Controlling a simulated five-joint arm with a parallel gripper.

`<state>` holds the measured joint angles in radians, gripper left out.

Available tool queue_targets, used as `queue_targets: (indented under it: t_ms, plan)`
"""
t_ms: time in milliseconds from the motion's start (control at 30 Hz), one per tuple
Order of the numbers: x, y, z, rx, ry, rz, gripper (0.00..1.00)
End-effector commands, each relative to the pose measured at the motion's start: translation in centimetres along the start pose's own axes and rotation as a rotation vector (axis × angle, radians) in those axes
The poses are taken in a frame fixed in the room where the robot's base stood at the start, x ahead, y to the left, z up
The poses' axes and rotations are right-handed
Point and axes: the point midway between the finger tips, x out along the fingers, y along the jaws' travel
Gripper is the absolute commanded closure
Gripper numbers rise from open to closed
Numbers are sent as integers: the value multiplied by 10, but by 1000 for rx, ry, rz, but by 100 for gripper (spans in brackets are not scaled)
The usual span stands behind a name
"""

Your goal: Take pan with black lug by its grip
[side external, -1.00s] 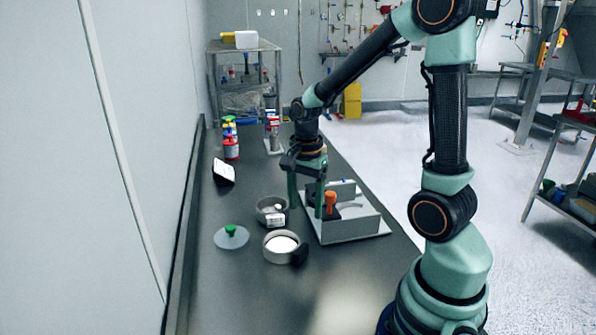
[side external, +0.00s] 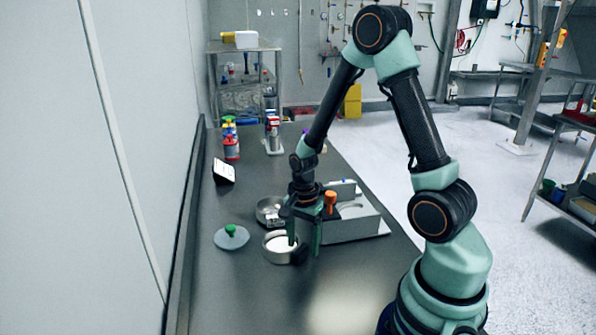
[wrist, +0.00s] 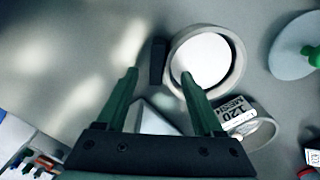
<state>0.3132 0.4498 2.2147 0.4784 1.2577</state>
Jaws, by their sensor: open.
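The pan with black lug (side external: 270,253) is a round grey pan, white inside, standing on the dark bench. In the wrist view the pan (wrist: 238,66) is at top centre, and its black lug (wrist: 157,61) sticks out to the left. My gripper (side external: 304,248) is open and empty, pointing down at the pan's lug side. In the wrist view the lug shows between the fingertips of my gripper (wrist: 158,74), slightly past them; the right fingertip overlaps the pan's white inside. Their height above the lug is hard to tell.
A sieve labelled 120 mesh (wrist: 262,130) stands close behind the pan. A grey holder with an orange-handled tool (side external: 330,200) stands at right. The bench in front is clear.

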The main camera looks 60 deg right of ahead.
Motion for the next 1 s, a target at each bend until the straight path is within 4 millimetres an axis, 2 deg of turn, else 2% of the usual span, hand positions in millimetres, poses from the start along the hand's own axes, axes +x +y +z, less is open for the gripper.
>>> queue_targets:
  t_ms: [100, 367, 433, 567, 1000]
  plan:
    - [8, 0, 0, 0, 0, 1, 31]
    - [10, 0, 0, 0, 1, -2, 31]
    - [10, 0, 0, 0, 1, -2, 50]
    - [10, 0, 0, 0, 1, -2, 100]
    - [6, -1, 0, 0, 1, -3, 100]
